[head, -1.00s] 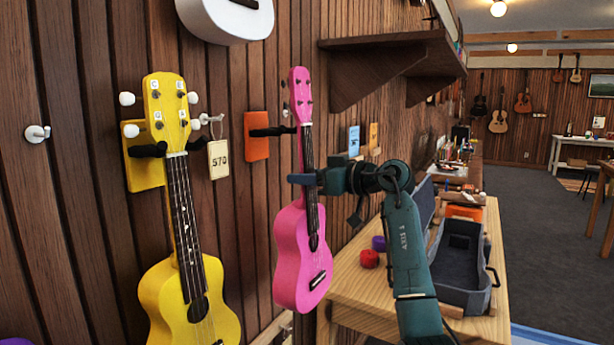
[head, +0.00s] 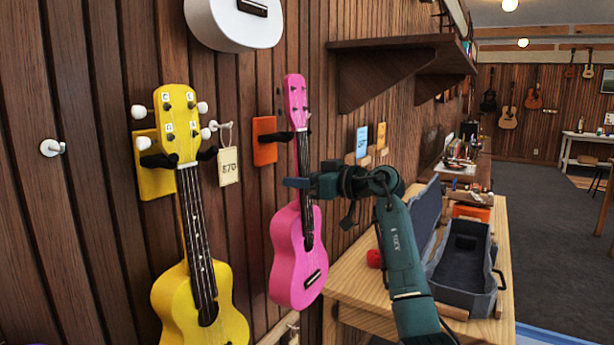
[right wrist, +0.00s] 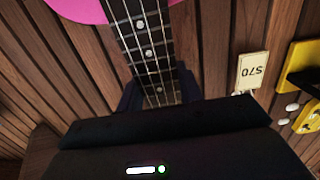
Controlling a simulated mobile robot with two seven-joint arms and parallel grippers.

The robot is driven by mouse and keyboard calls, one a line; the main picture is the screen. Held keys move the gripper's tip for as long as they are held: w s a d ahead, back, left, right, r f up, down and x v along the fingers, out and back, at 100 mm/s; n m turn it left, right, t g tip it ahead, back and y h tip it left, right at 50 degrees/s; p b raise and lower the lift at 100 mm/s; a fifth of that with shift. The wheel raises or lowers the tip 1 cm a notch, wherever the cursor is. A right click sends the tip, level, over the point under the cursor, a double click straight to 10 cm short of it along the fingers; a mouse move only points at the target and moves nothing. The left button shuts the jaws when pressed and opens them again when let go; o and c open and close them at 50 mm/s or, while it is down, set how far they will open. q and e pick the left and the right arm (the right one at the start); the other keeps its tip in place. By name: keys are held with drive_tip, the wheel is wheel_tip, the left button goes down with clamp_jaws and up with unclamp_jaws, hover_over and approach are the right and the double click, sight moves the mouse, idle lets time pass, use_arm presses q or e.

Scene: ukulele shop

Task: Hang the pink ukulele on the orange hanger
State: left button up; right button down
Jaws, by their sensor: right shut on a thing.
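The pink ukulele (head: 297,254) is upright, headstock up, in front of the wall in the head view. The orange hanger (head: 264,141) is on the wall just left of its upper neck. The hanger's dark prongs reach to the neck just below the headstock; I cannot tell whether they touch it. My right gripper (head: 299,183) is shut on the ukulele's neck, below the hanger and above the body. The right wrist view shows the fretted neck (right wrist: 146,45) running down between the dark fingers (right wrist: 160,97). My left gripper is not in view.
A yellow ukulele (head: 190,285) hangs on a yellow hanger (head: 150,178) to the left, with a price tag (head: 229,167) beside it. A white ukulele (head: 215,20) is above. A wooden shelf (head: 385,75) juts out at upper right. An open case (head: 462,275) lies on the bench (head: 350,283).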

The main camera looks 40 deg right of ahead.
drive_tip(key=shift+w+a+r+p, duration=0.1)
drive_tip(key=shift+w+a+p, duration=0.15)
drive_tip(key=shift+w+p, duration=0.2)
drive_tip(key=shift+w+a+r+p, duration=0.1)
drive_tip(key=shift+w+a+p, duration=0.1)
drive_tip(key=shift+w+p, duration=0.25)
drive_tip(key=shift+w, duration=0.15)
drive_tip(key=shift+f, duration=0.25)
drive_tip(key=shift+f, duration=0.9)
